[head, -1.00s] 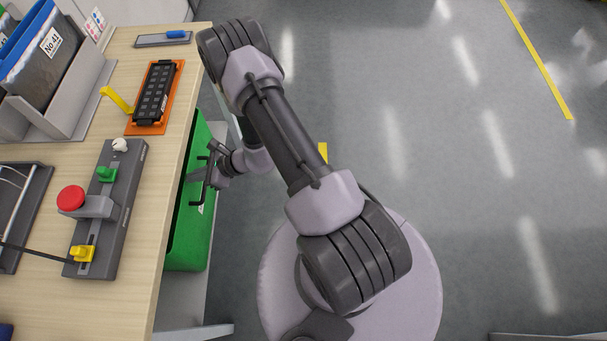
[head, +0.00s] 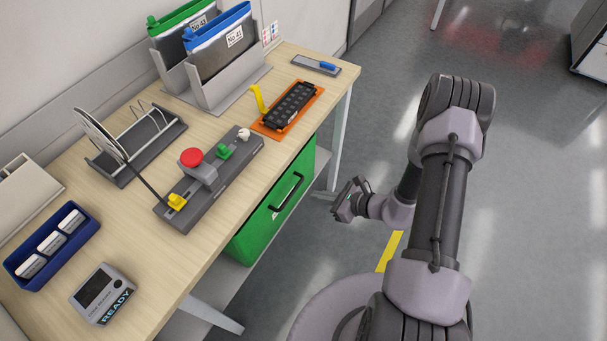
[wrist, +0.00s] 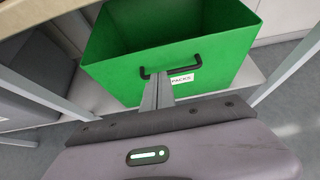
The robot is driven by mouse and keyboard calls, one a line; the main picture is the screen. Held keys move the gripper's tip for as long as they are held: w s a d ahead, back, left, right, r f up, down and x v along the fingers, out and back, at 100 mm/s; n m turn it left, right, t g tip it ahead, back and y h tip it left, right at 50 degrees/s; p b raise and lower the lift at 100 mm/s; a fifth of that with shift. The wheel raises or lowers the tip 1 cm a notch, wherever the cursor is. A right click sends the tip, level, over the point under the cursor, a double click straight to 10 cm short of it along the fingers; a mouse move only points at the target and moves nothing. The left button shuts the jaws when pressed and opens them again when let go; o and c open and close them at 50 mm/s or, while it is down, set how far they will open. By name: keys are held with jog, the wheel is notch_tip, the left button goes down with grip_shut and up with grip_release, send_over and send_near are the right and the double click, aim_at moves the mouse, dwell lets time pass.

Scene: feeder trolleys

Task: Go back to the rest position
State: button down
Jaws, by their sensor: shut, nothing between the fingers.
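My gripper (head: 343,199) hangs beside the workbench, to the right of a green bin (head: 277,208), over the floor. In the wrist view the shut fingers (wrist: 158,92) point toward the front wall of the green bin (wrist: 215,82), overlapping its black handle in the picture. Whether they touch it is not shown, but in the head view there is a gap. Nothing is held. My arm is folded, with its upper links standing above my round base.
The workbench (head: 150,235) carries a control strip with a red button (head: 191,157), an orange tray (head: 312,92), folders in holders (head: 222,50), a blue card box (head: 52,245) and a reader marked READY (head: 104,294). The floor (head: 530,200) to the right is clear.

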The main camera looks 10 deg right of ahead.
jog(key=s+a+r+n+g, duration=0.2)
jog(key=a+r+n, duration=0.15)
jog(key=r, duration=0.45)
jog(key=s+a+r+n+g, duration=0.25)
jog(key=r+n, duration=0.25)
jog(key=r, duration=0.4)
jog(key=s+a+r+n+g, duration=0.1)
jog(key=a+r+n, duration=0.35)
jog(key=r, duration=0.35)
jog(key=s+d+r+n+t+h, duration=0.1)
jog(key=s+d+r+n+h, duration=0.1)
jog(key=s+r, duration=0.4)
jog(key=s+d+r+n+t+h, duration=0.2)
jog(key=s+r+n+h, duration=0.2)
jog(key=s+r+n, duration=0.2)
jog(key=shift+s+d+r+n, duration=0.25)
jog(key=shift+s+r+n, duration=0.1)
jog(key=shift+s+n, duration=0.45)
